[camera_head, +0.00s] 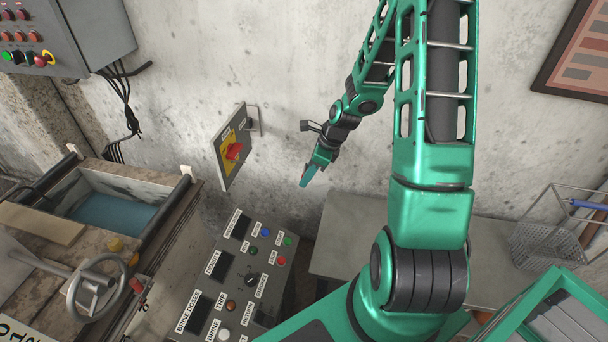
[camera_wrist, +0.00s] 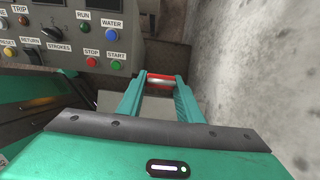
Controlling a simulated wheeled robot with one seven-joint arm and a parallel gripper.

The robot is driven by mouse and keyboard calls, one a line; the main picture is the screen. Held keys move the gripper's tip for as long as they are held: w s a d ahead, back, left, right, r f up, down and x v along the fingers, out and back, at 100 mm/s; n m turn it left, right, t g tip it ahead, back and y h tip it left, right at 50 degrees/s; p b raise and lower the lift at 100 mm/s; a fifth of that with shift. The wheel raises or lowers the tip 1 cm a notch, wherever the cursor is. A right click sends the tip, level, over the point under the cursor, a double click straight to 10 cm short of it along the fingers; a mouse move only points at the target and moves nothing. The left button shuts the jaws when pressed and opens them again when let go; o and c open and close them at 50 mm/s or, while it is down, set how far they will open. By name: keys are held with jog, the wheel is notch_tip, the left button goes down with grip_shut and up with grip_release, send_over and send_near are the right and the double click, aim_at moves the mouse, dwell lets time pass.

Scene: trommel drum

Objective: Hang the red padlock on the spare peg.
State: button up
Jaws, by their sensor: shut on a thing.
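My gripper (camera_head: 311,173) is in front of the concrete wall, to the right of and a little lower than the yellow switch panel. In the wrist view its two teal fingers (camera_wrist: 160,88) are shut on a small red and silvery thing, which I take to be the red padlock (camera_wrist: 160,80). It lies across between the fingertips; most of its shape is hidden. In the head view I cannot make the padlock out. I cannot tell any peg for sure; a bent metal rod (camera_head: 257,128) sticks out at the right of the switch panel.
The switch panel (camera_head: 228,160) with a red knob is on the wall. Below stands a sloped control console (camera_head: 230,275) with labelled buttons. A grey bench (camera_head: 350,235) bears a wire basket (camera_head: 550,245) at right. A handwheel (camera_head: 98,290) and water tank are at left.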

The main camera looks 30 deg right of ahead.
aim_at(255, 131)
jog(key=shift+s+d, duration=2)
jog(key=w+a+r+t+h, duration=0.1)
jog(key=w+a+r, duration=0.15)
jog(key=w, duration=0.85)
jog(key=w+a+r+t+h, duration=0.1)
jog(key=w+a+r, duration=0.15)
jog(key=w, duration=0.85)
jog(key=shift+w+a+f, duration=0.35)
jog(key=shift+w+a, duration=0.7)
jog(key=shift+a, duration=0.05)
jog(key=shift+w+a+f, duration=0.4)
jog(key=shift+w+a, duration=0.7)
jog(key=shift+w+a+f, duration=0.35)
jog(key=shift+w+a, duration=0.7)
jog(key=shift+a, duration=0.05)
jog(key=shift+w, duration=0.1)
jog(key=o, duration=1.3)
